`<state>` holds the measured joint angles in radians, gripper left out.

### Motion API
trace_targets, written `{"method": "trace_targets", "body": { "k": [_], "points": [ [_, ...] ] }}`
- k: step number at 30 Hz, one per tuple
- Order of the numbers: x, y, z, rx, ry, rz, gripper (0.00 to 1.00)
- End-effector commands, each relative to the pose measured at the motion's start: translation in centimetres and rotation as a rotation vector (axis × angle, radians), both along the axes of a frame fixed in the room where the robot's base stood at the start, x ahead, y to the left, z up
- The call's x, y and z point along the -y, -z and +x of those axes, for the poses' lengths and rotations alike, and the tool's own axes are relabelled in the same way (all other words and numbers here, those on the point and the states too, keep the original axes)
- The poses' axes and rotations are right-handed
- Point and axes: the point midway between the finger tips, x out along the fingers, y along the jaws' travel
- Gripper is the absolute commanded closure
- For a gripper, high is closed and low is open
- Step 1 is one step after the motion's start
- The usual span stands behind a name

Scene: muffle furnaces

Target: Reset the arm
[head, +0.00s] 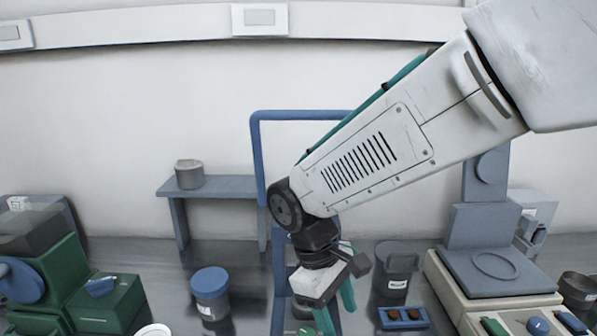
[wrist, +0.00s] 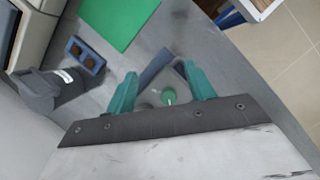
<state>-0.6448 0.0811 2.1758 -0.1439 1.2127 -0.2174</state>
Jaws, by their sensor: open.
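My gripper (head: 335,313) hangs down over the middle of the bench in the head view, at the end of my white arm. In the wrist view its two green fingers (wrist: 161,92) are spread apart, with nothing held between them. The fingertips' lower part is near the bottom edge of the head view.
A blue frame (head: 257,150) stands behind my arm. A grey container (head: 396,268) and a blue block with brown pieces (head: 404,317) are right of my gripper. A blue-lidded jar (head: 211,292) is left. A balance-like device (head: 490,270) stands at right, a green machine (head: 60,285) at left.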

Motion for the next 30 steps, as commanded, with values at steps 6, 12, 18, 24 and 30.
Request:
{"method": "trace_targets", "body": {
  "k": [6,12,18,24,30],
  "points": [
    [8.1,-4.1,-3.7,0.093,0.331,0.078,0.46],
    [14.0,-6.2,-7.9,0.192,0.606,0.152,0.46],
    [17.9,-7.3,-11.6,0.306,0.804,0.219,0.46],
    [19.8,-8.6,-12.8,0.404,0.901,0.250,0.46],
    [20.2,-8.7,-12.8,0.413,0.920,0.249,0.46]
  ]
}}
